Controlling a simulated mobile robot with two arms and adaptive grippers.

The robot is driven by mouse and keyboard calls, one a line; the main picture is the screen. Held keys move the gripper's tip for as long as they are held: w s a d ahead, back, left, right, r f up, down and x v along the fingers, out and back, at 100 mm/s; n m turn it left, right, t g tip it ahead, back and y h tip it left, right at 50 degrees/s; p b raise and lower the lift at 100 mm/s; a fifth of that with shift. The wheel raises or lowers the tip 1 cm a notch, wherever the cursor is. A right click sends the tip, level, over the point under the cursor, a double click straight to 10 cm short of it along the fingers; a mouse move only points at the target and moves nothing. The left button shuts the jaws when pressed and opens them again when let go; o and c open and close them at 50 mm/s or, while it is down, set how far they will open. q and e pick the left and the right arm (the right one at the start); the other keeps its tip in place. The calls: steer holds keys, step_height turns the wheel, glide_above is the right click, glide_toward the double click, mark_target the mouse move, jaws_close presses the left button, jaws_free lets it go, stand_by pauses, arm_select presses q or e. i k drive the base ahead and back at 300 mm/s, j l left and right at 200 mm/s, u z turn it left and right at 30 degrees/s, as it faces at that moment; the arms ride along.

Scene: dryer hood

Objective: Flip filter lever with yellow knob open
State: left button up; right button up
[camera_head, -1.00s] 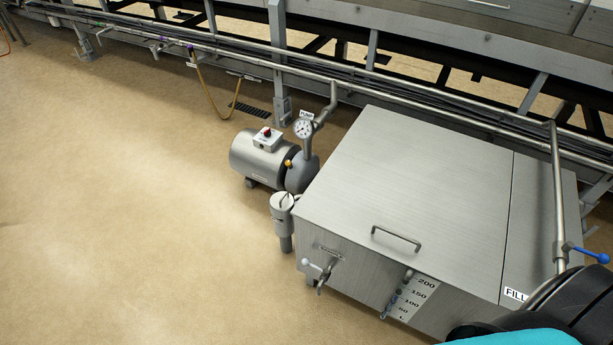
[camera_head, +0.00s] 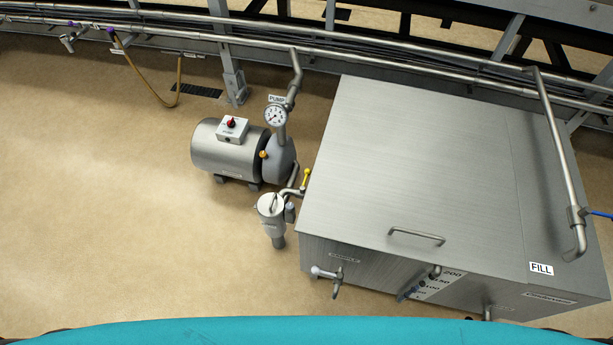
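The filter (camera_head: 272,212) is a small upright metal canister with a lid, between the pump and the left side of the steel tank. A lever with a yellow knob (camera_head: 306,177) stands up on the pipe just behind and right of the filter, close against the tank's edge. The lever appears roughly upright. Neither of my grippers shows in the head view, so I cannot see whether they are open or shut.
The steel tank (camera_head: 415,150) with a lid handle fills the right side. The pump motor (camera_head: 227,150) has a red switch, and a gauge (camera_head: 276,116) stands beside it. A sample tap (camera_head: 330,274) sticks out of the tank front. The floor (camera_head: 110,230) at left is clear.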

mark_target(308, 171)
steer(key=i+j, duration=0.15)
steer(key=j, duration=0.4)
steer(key=i+j+z, duration=0.1)
steer(key=j, duration=0.45)
steer(key=i+j, duration=0.2)
steer(key=j, duration=0.35)
steer(key=i+j+z, duration=0.1)
steer(key=j, duration=0.45)
steer(key=i+j, duration=0.15)
steer(key=j, duration=0.45)
steer(key=i+j+z, duration=0.1)
steer(key=j, duration=0.45)
